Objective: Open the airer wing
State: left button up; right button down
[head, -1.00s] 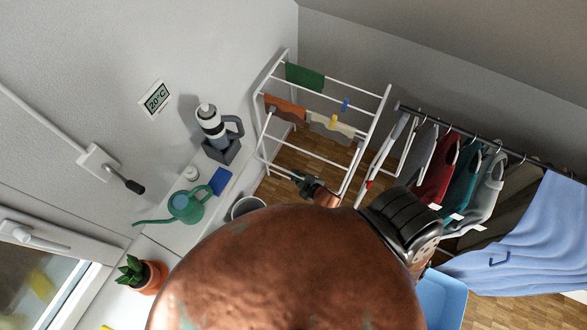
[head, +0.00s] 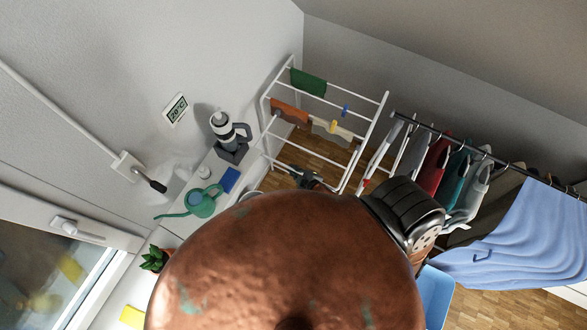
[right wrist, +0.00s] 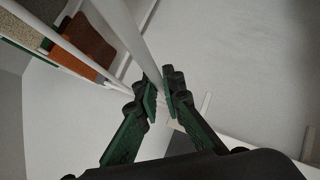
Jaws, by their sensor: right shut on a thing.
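The white airer (head: 352,137) stands in the corner, with cloths hung over its rails. A white-framed panel (head: 380,151) with a small red part low down shows at its right, next to the clothes rail. My right gripper (head: 306,177) is at the low near side of the airer, partly hidden behind my copper-coloured arm. In the right wrist view, the green and black fingers of my right gripper (right wrist: 162,98) are closed on a white airer tube (right wrist: 137,45). I cannot tell which part of the airer this tube belongs to. My left gripper is out of view.
A clothes rail (head: 440,132) with hanging garments stands close on the airer's right. A ledge at the left holds a green watering can (head: 202,202), a grey flask-like item (head: 224,128) and a potted plant (head: 155,259). A blue bin (head: 435,295) is on the floor.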

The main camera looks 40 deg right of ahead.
jog(key=shift+w+d+r, duration=0.15)
jog(key=shift+r, duration=0.05)
jog(key=c, duration=2.5)
grip_release()
jog(key=o, duration=0.4)
jog(key=shift+f, duration=0.1)
jog(key=v, duration=1.2)
